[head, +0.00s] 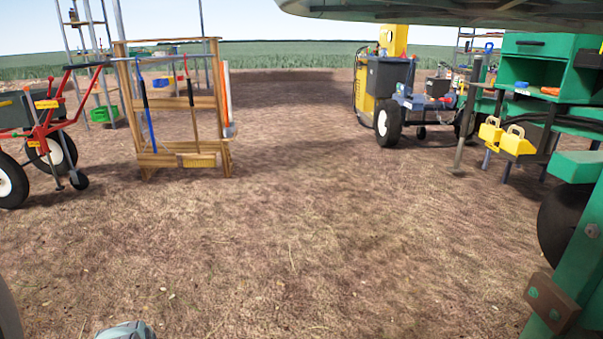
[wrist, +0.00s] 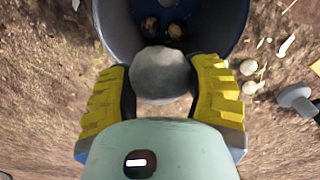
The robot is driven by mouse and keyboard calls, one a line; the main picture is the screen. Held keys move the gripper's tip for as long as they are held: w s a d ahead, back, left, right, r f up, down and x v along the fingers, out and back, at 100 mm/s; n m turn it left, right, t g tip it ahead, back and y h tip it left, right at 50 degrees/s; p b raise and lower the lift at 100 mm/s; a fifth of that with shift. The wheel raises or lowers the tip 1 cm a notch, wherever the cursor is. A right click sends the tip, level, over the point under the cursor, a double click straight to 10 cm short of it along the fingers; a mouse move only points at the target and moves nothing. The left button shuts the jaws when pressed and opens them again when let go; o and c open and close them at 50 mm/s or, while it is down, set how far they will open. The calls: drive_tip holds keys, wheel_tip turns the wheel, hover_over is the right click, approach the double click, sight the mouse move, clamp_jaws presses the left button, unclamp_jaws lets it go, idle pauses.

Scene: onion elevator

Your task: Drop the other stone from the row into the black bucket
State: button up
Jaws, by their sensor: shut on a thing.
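A round grey stone (wrist: 162,72) is held between the two yellow fingers of my gripper (wrist: 163,85) in the wrist view. The fingers press on its left and right sides. Behind it in the wrist view is the dark bucket (wrist: 233,28), its far part cut off by the top edge. The stone overlaps the near part of the bucket's opening; the height between them is hard to judge. A few small brownish lumps (wrist: 175,30) lie inside the bucket. Neither the stone nor the bucket can be made out in the head view. The row of stones is not in view.
Small pale round things (wrist: 248,68) lie on the soil right of the bucket, near a grey object (wrist: 298,98). In the head view, a wooden tool rack (head: 185,103) and red cart (head: 42,130) stand left, and a green shelf unit (head: 545,70) right. Open soil lies between.

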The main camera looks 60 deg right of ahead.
wheel_tip(320, 180, down, 5)
drive_tip(key=b, duration=0.4)
drive_tip(key=shift+f, duration=0.15)
drive_tip(key=o, duration=1.4)
drive_tip(key=shift+c, duration=0.2)
drive_tip(key=shift+w+a+r, duration=0.1)
drive_tip(key=shift+w+r, duration=0.05)
drive_tip(key=shift+r, duration=5.85)
